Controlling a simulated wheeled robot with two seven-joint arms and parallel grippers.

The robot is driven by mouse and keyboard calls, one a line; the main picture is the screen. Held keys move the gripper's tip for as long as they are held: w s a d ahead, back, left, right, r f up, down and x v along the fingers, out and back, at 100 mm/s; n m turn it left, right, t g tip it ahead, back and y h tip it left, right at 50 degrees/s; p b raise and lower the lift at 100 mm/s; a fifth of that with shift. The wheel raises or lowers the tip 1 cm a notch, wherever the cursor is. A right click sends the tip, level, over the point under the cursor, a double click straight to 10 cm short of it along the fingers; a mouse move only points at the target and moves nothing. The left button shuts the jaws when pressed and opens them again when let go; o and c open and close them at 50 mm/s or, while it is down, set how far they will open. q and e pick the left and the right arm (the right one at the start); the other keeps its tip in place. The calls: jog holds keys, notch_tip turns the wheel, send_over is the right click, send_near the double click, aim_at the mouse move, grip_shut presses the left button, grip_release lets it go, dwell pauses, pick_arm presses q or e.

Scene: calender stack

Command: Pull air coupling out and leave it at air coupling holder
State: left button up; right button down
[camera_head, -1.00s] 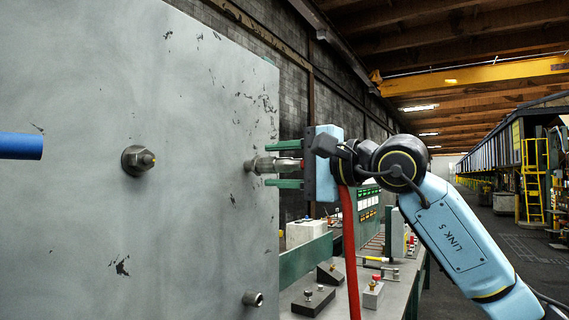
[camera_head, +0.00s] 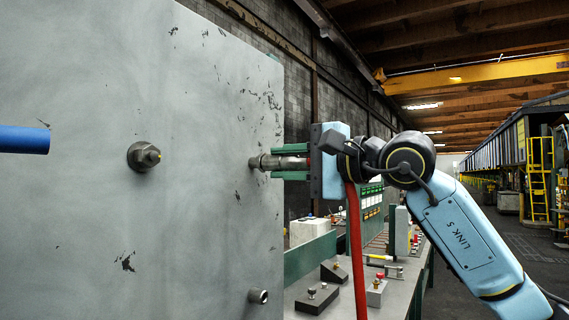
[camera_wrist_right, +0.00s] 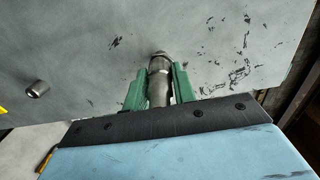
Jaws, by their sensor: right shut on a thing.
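The air coupling (camera_head: 290,163) is a metal cylinder sticking out from the right edge area of a large grey metal panel (camera_head: 80,230). Its tip is at a fitting (camera_head: 256,163) on the panel. My right gripper (camera_head: 292,162) has its green fingers shut on the coupling, above and below it. In the right wrist view the coupling (camera_wrist_right: 159,82) stands between the two green fingers, its far end at the panel. A red hose (camera_head: 356,250) hangs down below the gripper. My left gripper is not in view. I cannot pick out the air coupling holder with certainty.
A hex fitting (camera_head: 143,156) and a small stub (camera_head: 258,296) stick out of the panel. A workbench (camera_head: 400,295) behind carries small blocks with knobs (camera_head: 317,297). A blue bar (camera_head: 24,140) enters from the left. The aisle on the right is open.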

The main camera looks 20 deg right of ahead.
jog(key=shift+s+d, duration=0.25)
jog(key=shift+b+v, duration=0.7)
jog(key=shift+v, duration=1.15)
